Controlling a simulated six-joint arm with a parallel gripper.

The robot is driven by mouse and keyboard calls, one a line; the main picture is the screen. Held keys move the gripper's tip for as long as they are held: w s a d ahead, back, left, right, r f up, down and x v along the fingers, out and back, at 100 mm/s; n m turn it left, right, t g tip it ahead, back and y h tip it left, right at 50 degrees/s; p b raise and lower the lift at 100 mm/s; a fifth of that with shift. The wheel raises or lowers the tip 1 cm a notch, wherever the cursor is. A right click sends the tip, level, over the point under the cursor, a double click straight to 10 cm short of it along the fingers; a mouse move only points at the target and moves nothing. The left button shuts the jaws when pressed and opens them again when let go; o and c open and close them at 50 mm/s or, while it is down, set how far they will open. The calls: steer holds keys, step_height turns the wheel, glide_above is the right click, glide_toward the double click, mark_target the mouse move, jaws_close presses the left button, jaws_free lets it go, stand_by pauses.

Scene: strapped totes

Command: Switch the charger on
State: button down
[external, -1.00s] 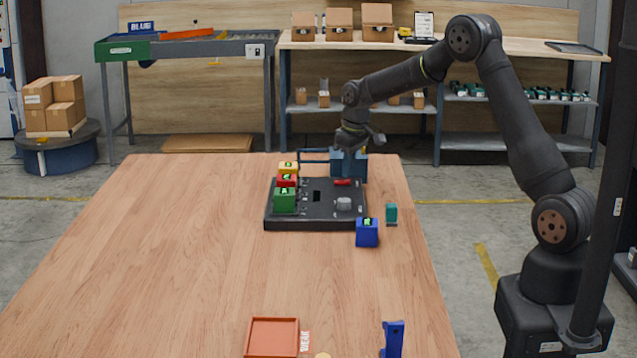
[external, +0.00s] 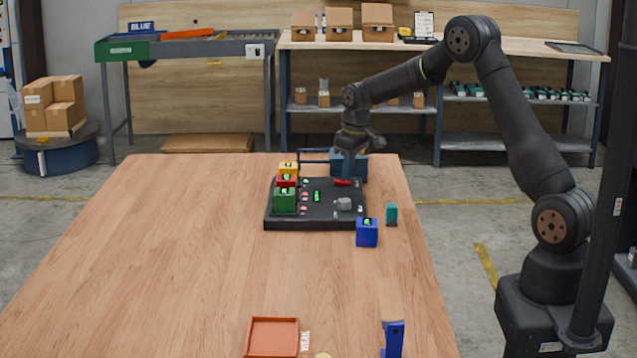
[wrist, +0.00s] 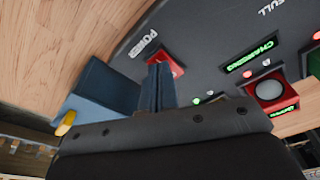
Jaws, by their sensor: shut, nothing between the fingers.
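The charger (external: 322,213) is a dark flat unit on the wooden table. Its red power switch (external: 342,182) is at the back right and shows beside the POWER label in the wrist view (wrist: 174,66). The charger's display (wrist: 251,56) glows green and reads CHARGING. Small red and green lights are lit on the panel. My gripper (wrist: 160,68) is shut and empty, with its fingertips right at the switch. The fingers partly cover the switch, so I cannot tell whether they touch it.
Yellow (external: 288,167), red (external: 286,179) and green (external: 284,200) blocks stand along the charger's left side. A blue block (external: 367,235) and a teal piece (external: 391,213) are at its right. A blue box (external: 358,165) stands behind. The table's left is clear.

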mark_target(348, 182)
step_height(348, 182, up, 6)
steer(key=shift+r, duration=0.25)
stand_by(0.5)
step_height(348, 182, down, 7)
steer(key=shift+r, duration=0.1)
stand_by(0.5)
steer(key=shift+r, duration=0.1)
steer(key=s+r+n+t, duration=0.1)
steer(key=s+r+n, duration=0.2)
steer(key=r, duration=0.3)
steer(key=s+r+n+t, duration=0.1)
steer(key=s+r+n, duration=0.1)
steer(key=r, duration=0.5)
steer(key=shift+s+r+n+t+h, duration=0.15)
steer(key=shift+s+n+t+h, duration=0.25)
steer(key=shift+n, duration=0.2)
stand_by(0.5)
